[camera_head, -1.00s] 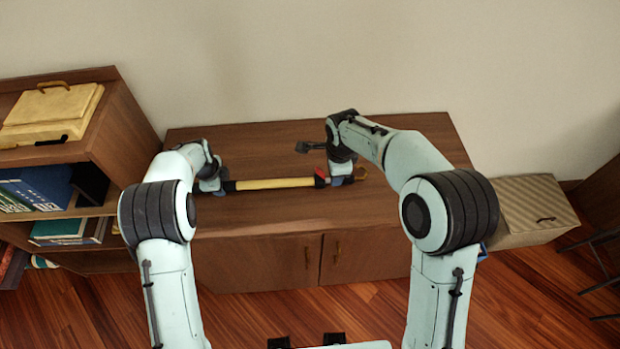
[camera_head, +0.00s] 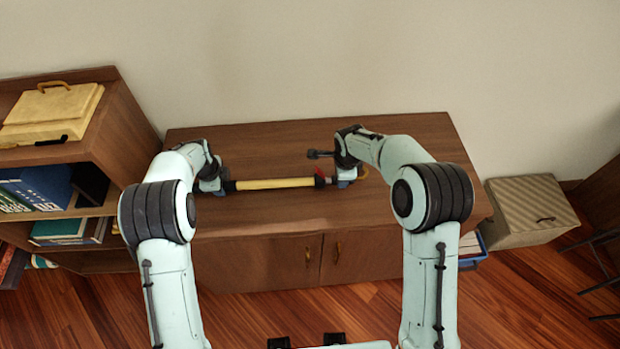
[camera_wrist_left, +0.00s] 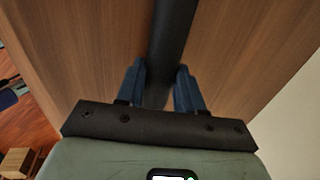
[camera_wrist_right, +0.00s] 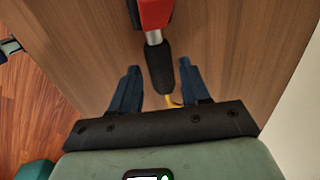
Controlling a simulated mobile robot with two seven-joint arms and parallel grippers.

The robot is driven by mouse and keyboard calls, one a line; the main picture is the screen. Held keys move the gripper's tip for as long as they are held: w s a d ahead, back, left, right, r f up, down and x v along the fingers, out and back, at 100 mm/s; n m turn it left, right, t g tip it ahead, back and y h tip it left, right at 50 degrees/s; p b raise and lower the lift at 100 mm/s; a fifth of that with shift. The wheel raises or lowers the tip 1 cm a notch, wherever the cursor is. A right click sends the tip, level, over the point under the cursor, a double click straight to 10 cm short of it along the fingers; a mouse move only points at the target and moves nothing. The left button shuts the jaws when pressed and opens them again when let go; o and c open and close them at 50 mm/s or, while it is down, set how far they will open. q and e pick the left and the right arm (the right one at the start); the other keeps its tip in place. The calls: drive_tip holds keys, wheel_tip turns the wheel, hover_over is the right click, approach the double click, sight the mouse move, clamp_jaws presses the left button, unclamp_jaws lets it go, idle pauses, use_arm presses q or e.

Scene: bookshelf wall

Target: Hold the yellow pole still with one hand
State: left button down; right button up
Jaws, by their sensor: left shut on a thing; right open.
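The yellow pole (camera_head: 275,184) lies level above or on the brown cabinet top in the head view, running left to right. Its left end is black and also shows in the left wrist view (camera_wrist_left: 172,30). My left gripper (camera_head: 222,186) is shut on that black end. The pole's right end has a red part (camera_wrist_right: 155,14), a short silver piece and a black grip (camera_wrist_right: 158,65). My right gripper (camera_wrist_right: 158,85) is open, its blue fingers on either side of the black grip with gaps showing. In the head view my right gripper (camera_head: 346,182) partly hides this end.
The cabinet top (camera_head: 270,220) is otherwise clear. A bookshelf (camera_head: 125,130) with books and a yellow case (camera_head: 50,112) stands at the left. The wall is close behind.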

drive_tip(key=shift+w+f, duration=0.2)
drive_tip(key=shift+f, duration=0.95)
clamp_jaws()
